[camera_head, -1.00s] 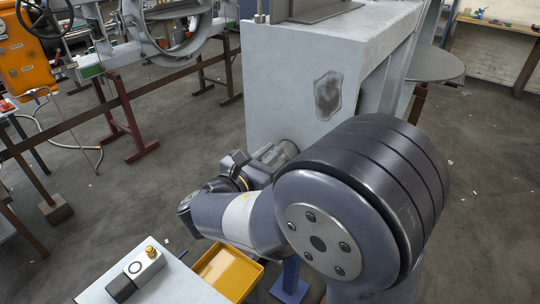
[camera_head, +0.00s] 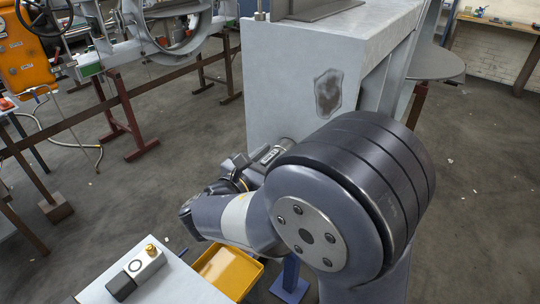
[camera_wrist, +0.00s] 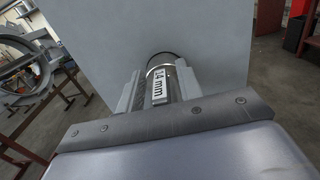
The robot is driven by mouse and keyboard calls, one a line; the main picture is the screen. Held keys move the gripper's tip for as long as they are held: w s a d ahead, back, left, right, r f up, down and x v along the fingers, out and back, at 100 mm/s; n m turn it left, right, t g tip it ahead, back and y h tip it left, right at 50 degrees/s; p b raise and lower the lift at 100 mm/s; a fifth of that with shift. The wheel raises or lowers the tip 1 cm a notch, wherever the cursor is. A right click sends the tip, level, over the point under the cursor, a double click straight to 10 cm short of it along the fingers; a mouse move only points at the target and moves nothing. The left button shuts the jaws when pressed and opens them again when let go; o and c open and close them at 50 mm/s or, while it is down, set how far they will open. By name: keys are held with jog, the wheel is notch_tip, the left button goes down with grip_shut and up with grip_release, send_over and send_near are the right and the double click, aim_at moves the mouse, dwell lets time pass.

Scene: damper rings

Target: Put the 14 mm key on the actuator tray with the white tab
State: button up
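My gripper (camera_wrist: 160,88) holds the 14 mm key (camera_wrist: 160,86) between its two fingers. The key's white label reads "14 mm" in the wrist view, and a dark loop shows beyond it. In the head view my gripper (camera_head: 268,155) is partly hidden by my arm, in front of the large grey block; a pale label shows there. A yellow tray (camera_head: 236,287) stands at the bottom centre beside a small light table. I see no white tab on it, and I cannot tell any tray as the actuator tray.
The small light table (camera_head: 183,287) bears a grey and black block with a brass knob (camera_head: 150,249). The large grey block (camera_head: 285,80) stands close to my gripper. An orange panel (camera_head: 18,65) and a brown rail (camera_head: 60,128) are at left.

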dwell(0.7)
jog(key=b+v, duration=0.1)
jog(key=v, duration=0.9)
jog(key=shift+s, duration=0.4)
jog(key=shift+a, duration=0.15)
jog(key=x, duration=1.1)
jog(key=shift+w+a+p, duration=0.1)
jog(key=shift+p, duration=0.3)
jog(key=b+v, duration=0.1)
jog(key=v, duration=1)
jog(key=p+x, duration=0.1)
jog(key=x, duration=1)
